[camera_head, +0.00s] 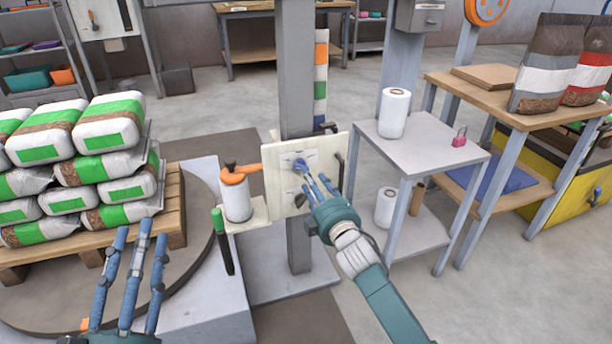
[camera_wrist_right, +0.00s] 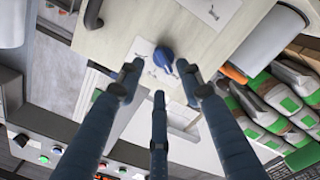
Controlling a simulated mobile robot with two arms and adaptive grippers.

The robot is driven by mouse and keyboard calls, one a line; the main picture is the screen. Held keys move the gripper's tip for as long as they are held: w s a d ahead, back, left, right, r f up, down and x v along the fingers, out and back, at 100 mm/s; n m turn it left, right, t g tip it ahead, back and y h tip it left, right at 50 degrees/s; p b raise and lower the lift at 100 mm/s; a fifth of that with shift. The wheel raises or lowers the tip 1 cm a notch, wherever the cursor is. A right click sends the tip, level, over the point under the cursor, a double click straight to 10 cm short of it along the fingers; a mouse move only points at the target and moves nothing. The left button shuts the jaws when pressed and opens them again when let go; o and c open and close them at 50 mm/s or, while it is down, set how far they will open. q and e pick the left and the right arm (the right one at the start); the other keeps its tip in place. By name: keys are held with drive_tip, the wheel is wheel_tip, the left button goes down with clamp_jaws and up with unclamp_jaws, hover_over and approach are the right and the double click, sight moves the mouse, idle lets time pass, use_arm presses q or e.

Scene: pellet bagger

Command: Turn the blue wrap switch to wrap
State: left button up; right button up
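The blue wrap switch (camera_head: 300,163) is a small knob on a white plate on the upright cream panel (camera_head: 276,195). In the right wrist view, the blue switch (camera_wrist_right: 164,57) lies just beyond my fingertips, with a tapered end. My right gripper (camera_head: 314,182) is in front of the panel, close to the switch, with its blue fingers spread. In the wrist view, my right gripper (camera_wrist_right: 166,82) is open with nothing between the fingers; contact with the knob cannot be told. My left gripper (camera_head: 142,232) is open and empty in front of the bag stack.
White and green bags (camera_head: 105,135) are stacked on a wooden pallet (camera_head: 172,215) at left. A grey table (camera_head: 425,150) with a white roll (camera_head: 395,112) and pink padlock (camera_head: 459,138) stands right of the grey column (camera_head: 296,70).

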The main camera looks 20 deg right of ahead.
sight(301, 167)
use_arm(q)
drive_tip(key=s+r+t+h+b, duration=0.1)
drive_tip(key=s+r+t, duration=0.4)
drive_tip(key=r, duration=0.3)
drive_tip(key=shift+s+a+h, duration=0.3)
drive_tip(key=shift+s+h, duration=0.05)
drive_tip(key=shift+h, duration=0.05)
use_arm(e)
drive_tip(key=w, duration=0.5)
drive_tip(key=shift+w+a, duration=0.15)
drive_tip(key=shift+w, duration=0.1)
clamp_jaws()
